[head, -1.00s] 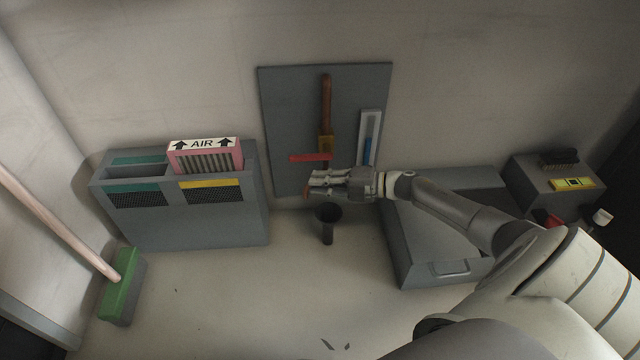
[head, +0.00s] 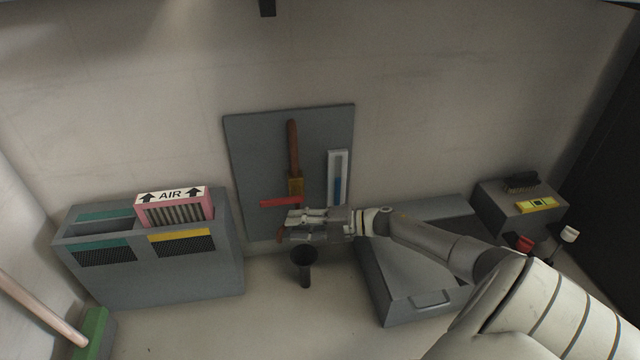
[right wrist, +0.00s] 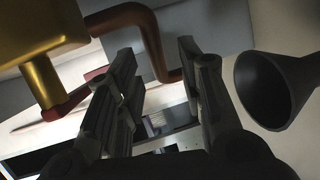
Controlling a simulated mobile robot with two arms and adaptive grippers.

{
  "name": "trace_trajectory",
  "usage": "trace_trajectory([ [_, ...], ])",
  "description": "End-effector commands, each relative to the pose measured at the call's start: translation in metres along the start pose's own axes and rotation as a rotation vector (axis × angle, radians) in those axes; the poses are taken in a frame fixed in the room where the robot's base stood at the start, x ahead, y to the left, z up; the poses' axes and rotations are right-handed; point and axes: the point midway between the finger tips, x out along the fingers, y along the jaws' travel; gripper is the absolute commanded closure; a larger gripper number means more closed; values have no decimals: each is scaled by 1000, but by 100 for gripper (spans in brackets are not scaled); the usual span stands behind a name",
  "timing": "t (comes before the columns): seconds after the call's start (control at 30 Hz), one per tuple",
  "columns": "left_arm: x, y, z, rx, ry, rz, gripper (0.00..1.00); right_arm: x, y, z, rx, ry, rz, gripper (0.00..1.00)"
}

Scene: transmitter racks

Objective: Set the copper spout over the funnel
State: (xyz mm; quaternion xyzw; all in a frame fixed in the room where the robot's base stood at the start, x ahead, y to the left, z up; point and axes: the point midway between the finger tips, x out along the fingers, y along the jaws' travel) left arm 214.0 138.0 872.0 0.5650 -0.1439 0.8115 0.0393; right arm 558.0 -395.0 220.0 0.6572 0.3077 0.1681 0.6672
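A copper pipe (head: 292,145) runs down a grey wall panel to a brass valve (head: 295,187) with a red lever (head: 281,203). The bent copper spout (head: 280,236) shows past my right fingertips, left of the funnel's mouth in the head view. The dark funnel (head: 304,258) stands upright below my gripper; it also shows at right in the right wrist view (right wrist: 272,90). My right gripper (head: 290,226) is at the spout with its fingers apart. In the right wrist view the spout (right wrist: 150,38) lies between the fingers (right wrist: 160,75); contact is unclear. My left gripper is out of view.
A grey filter bin (head: 150,275) holding a pink AIR filter (head: 175,209) stands left. A blue-marked gauge (head: 337,178) hangs beside the valve. A grey case (head: 415,290) stands right, below my arm. A green broom head (head: 92,332) is at lower left.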

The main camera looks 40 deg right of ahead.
Motion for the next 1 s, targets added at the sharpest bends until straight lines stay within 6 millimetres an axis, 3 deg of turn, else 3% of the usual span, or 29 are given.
trace_trajectory([
  [0.3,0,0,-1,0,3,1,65,-63,-2,0,0,1,-6,65],
  [0.5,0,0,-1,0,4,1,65,-92,-1,0,1,0,-4,65],
  [0.7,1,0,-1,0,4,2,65,-105,0,0,1,1,-2,65],
  [1.0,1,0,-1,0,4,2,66,-106,0,0,0,1,0,65],
])
